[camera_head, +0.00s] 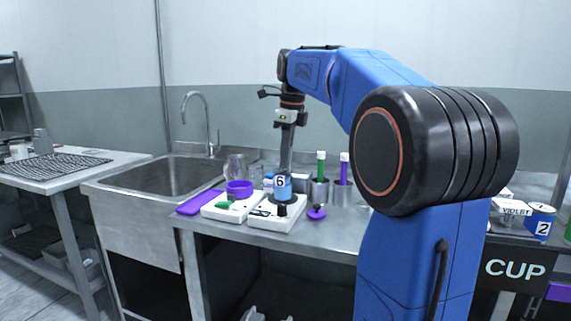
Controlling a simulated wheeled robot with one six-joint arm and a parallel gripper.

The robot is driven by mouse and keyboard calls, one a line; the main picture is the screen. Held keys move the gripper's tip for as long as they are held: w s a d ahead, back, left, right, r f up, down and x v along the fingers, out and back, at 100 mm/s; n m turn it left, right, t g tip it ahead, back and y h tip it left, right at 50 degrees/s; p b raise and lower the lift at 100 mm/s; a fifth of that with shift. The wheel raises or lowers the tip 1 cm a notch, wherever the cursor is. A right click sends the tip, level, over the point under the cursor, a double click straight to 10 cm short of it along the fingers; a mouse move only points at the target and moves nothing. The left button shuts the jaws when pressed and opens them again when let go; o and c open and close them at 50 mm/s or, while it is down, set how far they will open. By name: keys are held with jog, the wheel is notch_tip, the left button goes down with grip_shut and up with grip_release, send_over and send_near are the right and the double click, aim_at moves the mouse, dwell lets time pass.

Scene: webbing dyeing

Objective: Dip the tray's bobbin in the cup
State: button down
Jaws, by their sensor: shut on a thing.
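My gripper (285,168) points straight down over the counter by the sink. It is shut on a small blue item marked 6 (281,188), just above or on a white box (262,220) with a black knob; I cannot tell whether they touch. I cannot tell whether this item is the bobbin. A purple tray (199,203) lies flat at the sink's edge.
A purple knobbed piece (316,212) lies near the counter's front edge. A clear glass vessel (236,168) stands behind. The sink (165,178) and tap (208,120) are left.

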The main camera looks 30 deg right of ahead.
jog(key=shift+s+r, duration=0.2)
jog(key=shift+r, duration=1.35)
jog(key=shift+s+r, duration=0.2)
jog(key=shift+r, duration=1.3)
jog(key=shift+r, duration=2)
